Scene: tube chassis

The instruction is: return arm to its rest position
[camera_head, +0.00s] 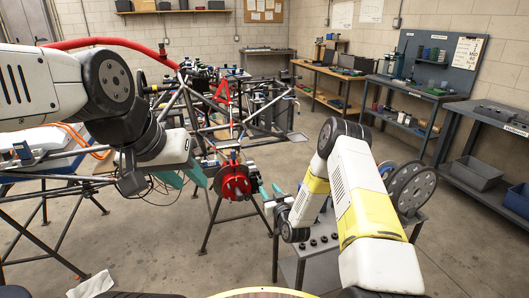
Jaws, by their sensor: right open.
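My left arm (60,85) comes in from the left, and its dark wrist bends down toward the middle. My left gripper (188,177) has two teal fingers set apart, with nothing visible between them, just left of a red brake hub (236,183) on the tube chassis (185,98). My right arm (370,215), white with yellow bands, reaches up from the lower right and bends back down. My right gripper (270,190) has its teal fingers spread to the right of the hub. It appears empty, and I cannot tell whether it touches the hub.
A small grey cart (310,268) with several dark nuts stands beneath my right arm. Grey discs (412,187) stand at its right end. Workbenches (420,88) line the right wall, with grey bins (472,174) below one. The concrete floor (150,240) is mostly clear at front left.

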